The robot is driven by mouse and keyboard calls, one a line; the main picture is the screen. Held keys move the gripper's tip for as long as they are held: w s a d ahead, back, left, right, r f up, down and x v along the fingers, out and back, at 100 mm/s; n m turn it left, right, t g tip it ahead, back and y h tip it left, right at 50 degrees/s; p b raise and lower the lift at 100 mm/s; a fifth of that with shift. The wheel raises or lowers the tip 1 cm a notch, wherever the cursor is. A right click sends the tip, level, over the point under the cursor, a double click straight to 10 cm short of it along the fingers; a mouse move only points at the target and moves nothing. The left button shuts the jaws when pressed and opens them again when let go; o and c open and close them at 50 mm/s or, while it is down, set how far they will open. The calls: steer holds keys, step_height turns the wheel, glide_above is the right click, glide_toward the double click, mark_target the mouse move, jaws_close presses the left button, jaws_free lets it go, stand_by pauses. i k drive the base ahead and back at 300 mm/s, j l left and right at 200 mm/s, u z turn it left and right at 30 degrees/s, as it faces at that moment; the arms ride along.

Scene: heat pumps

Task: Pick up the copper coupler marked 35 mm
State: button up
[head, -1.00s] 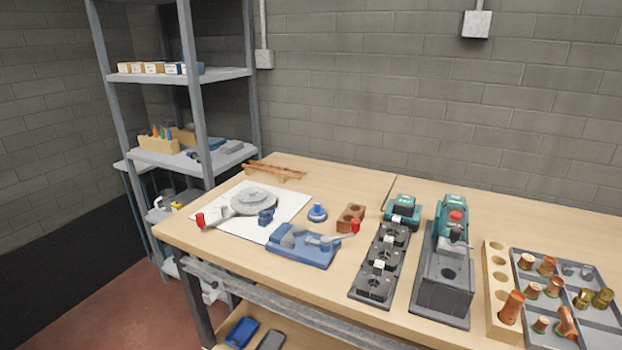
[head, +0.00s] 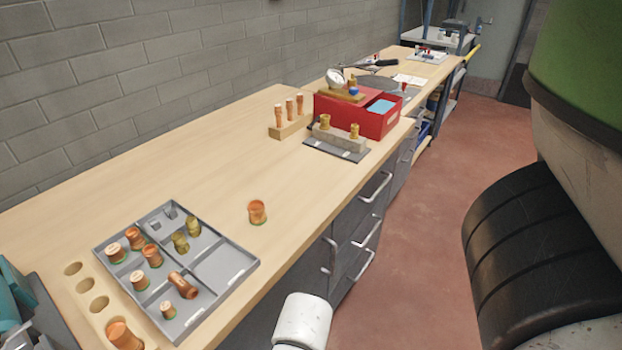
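Several copper fittings stand in the left part of a grey divided tray (head: 232,262), among them a copper coupler (head: 116,252). A lone copper coupler (head: 257,212) with a greenish lower rim stands upright on the bare bench, just beyond the tray's right side. A larger copper coupler (head: 124,335) sits at the near end of a wooden block with holes (head: 84,284), partly cut off by the frame. No size marking is readable, so I cannot tell which is 35 mm. My gripper is not in view.
The tray also holds brass fittings (head: 181,242). Farther along the bench (head: 200,150) stand a wooden rack with copper pieces (head: 290,125), a red box (head: 372,118) and a grey block with brass fittings (head: 340,142). Bench around the lone coupler is clear; drawers with handles face the open floor.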

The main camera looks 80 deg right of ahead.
mark_target(255, 208)
steer(key=z, duration=0.85)
steer(key=j, duration=0.15)
